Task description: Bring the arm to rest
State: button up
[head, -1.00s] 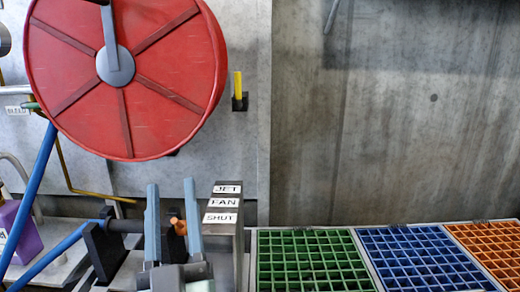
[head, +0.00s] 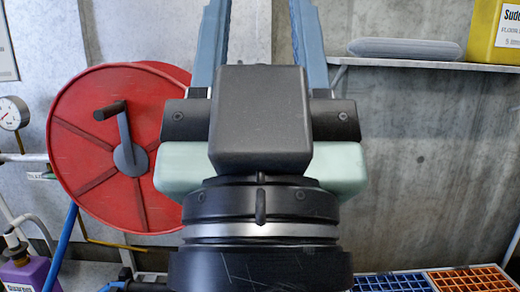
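My gripper (head: 260,15) fills the upper middle of the head view, pointing up and close to the camera. Its two blue-grey fingers stand wide apart with bare wall between them, so it is open and no held object shows. The fingertips run out of the top of the picture. My wrist and dark gripper body hide the middle of the scene, including part of the red reel's right edge.
A red reel (head: 88,165) with a crank is on the wall at left. A pressure gauge (head: 11,114) and purple bottle (head: 28,274) are at far left. A shelf (head: 400,63) holds a grey object (head: 405,48) and yellow container (head: 497,30). Blue (head: 395,283) and orange (head: 470,280) grids are low right.

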notch_tip(320, 180, up, 25)
jog(key=p, duration=2.2)
jog(key=shift+f, duration=0.2)
